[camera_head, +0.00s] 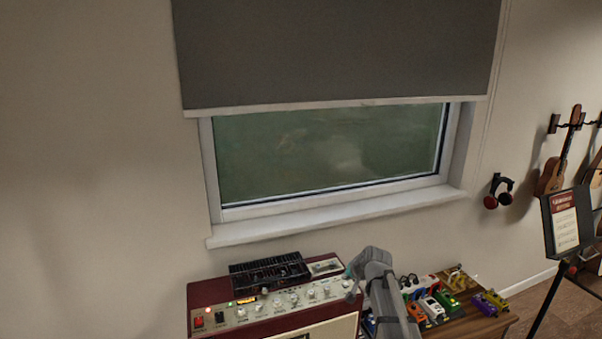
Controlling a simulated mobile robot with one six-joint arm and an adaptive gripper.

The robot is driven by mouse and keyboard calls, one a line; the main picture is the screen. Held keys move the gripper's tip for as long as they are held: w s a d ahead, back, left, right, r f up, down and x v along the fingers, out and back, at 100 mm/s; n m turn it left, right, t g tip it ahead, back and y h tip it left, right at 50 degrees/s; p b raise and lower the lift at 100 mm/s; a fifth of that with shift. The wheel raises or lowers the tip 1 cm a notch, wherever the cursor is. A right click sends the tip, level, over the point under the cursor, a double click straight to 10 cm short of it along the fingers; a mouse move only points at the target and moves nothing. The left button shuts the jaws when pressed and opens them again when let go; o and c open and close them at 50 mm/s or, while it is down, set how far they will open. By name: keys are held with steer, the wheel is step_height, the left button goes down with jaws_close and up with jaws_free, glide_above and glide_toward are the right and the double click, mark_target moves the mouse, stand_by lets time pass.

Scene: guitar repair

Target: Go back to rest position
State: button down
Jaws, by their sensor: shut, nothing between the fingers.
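My grey arm (385,295) rises from the bottom edge, right of centre, in the head view. Its bent upper part stands in front of the gap between a red amplifier and a table of pedals. I cannot make out my gripper or its fingers in this view. No held object shows.
The dark red amplifier (205,293), with a knob panel and a black device (270,271) on top, is left of my arm. Several colourful pedals (434,309) crowd the wooden table (484,325) to the right. A music stand (566,222) is far right. A window (330,150) is behind.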

steer(key=s+f+n+g+h, duration=0.1)
steer(key=s+f+g, duration=0.1)
steer(key=s, duration=1)
steer(key=s+f+n+g+h, duration=0.2)
steer(key=s+g, duration=0.3)
steer(key=s, duration=0.7)
steer(key=shift+s+d+f, duration=0.2)
steer(key=shift+d+f, duration=0.05)
steer(key=shift+d, duration=0.05)
